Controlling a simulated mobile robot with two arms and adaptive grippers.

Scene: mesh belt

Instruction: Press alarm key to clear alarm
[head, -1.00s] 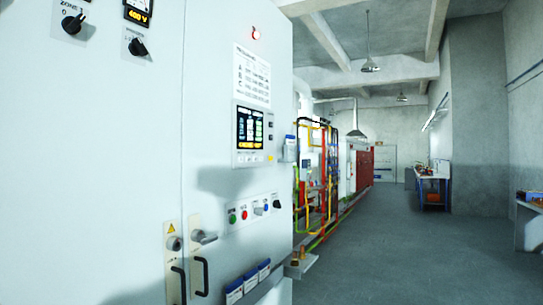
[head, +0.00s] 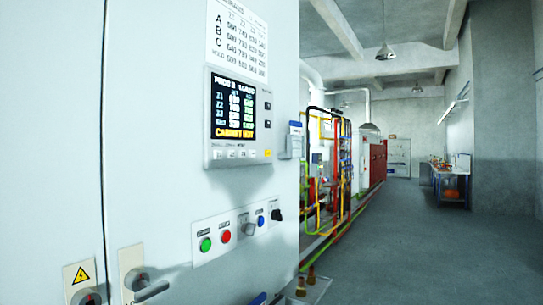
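A control panel (head: 208,140) with a dark screen (head: 233,108) is mounted on the pale cabinet door in the head view. The screen shows rows of figures and a yellow line at the bottom that seems to read "CABINET HOT". A row of small keys (head: 231,154) runs under the screen, with a yellow one (head: 267,153) at its right end. Two small dark keys (head: 267,105) sit right of the screen. The key labels are too small to read, so I cannot tell which is the alarm key. Neither of my grippers is in view.
Below the panel is a strip with a green button (head: 206,244), a red button (head: 226,236), a blue button (head: 261,220) and dark switches. The floor (head: 420,250) to the right is open.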

